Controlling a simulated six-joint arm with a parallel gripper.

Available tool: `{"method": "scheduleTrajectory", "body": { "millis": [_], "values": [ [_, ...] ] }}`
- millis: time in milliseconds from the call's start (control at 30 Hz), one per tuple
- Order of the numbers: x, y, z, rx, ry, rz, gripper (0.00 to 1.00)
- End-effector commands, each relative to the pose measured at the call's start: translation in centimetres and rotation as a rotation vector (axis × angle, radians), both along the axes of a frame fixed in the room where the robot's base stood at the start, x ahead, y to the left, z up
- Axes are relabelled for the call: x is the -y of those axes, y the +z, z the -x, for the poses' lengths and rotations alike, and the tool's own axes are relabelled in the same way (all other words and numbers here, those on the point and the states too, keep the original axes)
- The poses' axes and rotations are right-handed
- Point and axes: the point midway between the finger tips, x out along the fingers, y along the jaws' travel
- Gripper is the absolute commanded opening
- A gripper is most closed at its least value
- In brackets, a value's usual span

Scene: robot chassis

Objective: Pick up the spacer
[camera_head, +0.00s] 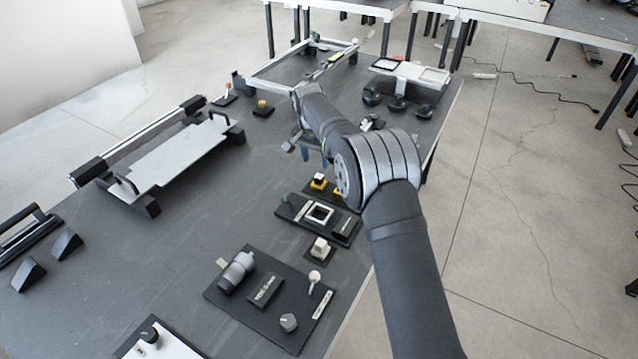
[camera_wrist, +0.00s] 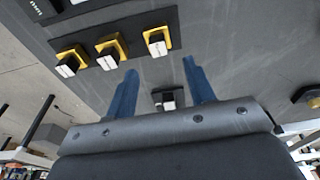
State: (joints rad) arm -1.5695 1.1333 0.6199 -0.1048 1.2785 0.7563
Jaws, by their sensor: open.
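No part carries a readable label, so I cannot tell for sure which one is the spacer. In the wrist view, yellow blocks with white faces (camera_wrist: 108,50) sit in a row on a dark plate (camera_wrist: 165,18) beyond my fingertips. A small part with a white face on a black base (camera_wrist: 168,100) shows between my fingers, lower down. My gripper (camera_wrist: 159,66) is open, with two blue fingers apart and nothing between the tips. In the head view, yellow blocks with white tops (camera_head: 318,181) lie just below my gripper (camera_head: 305,154), which is partly hidden by my arm.
Nearer on the dark table (camera_head: 120,255) are a white cube on a black base (camera_head: 320,247), a plate with a white square frame (camera_head: 319,213) and a dark mat (camera_head: 272,325) with several parts. A silver panel with black brackets (camera_head: 165,162) stands left. The middle is clear.

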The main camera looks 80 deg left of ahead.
Motion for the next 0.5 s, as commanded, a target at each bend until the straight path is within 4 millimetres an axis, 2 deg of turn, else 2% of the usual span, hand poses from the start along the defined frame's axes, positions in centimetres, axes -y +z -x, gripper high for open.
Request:
{"method": "scheduleTrajectory", "body": {
  "millis": [33,133,367,500],
  "values": [
    [0.0,-1.0,-0.1,0.0,0.0,0.003,0.49],
    [-0.2,-2.4,-0.3,0.0,0.0,0.001,0.49],
    [-0.4,-3.6,-0.4,0.0,0.0,0.0,0.49],
    [-0.4,-5.1,-0.7,-0.001,0.0,0.002,0.49]
  ]
}}
